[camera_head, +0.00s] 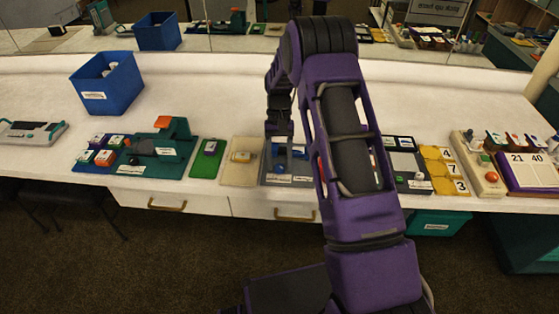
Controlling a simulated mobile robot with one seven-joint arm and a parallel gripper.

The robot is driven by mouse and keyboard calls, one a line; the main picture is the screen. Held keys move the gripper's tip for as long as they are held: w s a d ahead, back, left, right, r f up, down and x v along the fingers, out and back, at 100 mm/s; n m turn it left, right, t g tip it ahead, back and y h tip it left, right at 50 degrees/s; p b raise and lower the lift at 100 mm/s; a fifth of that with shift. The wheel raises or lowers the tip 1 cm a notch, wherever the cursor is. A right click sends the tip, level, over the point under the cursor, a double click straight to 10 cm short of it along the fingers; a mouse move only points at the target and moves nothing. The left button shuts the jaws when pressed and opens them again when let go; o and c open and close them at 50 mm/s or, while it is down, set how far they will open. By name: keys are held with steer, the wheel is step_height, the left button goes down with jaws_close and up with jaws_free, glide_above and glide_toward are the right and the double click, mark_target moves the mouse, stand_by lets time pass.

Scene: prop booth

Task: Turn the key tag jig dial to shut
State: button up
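My gripper (279,132) points down over a dark grey board (275,178) near the front edge of the counter. The board carries a blue part (296,152) just below and right of the fingers, and small white labels too small to read. I cannot tell for certain whether this board is the key tag jig, nor which part is its dial or how it is set. My purple arm hides the board's right side. The fingers are small and dark, so their opening and any contact with the board are unclear.
Left of the board lie a beige board (240,175), a green board (206,165) and a teal fixture (176,140). A blue bin (108,85) stands at the back left. Right of my arm are yellow number tiles (440,170) and a beige panel (475,165). The counter behind is mostly clear.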

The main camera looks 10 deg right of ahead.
steer(key=shift+o, duration=0.6)
steer(key=p+v, duration=0.1)
steer(key=v, duration=1.6)
steer(key=shift+r, duration=0.2)
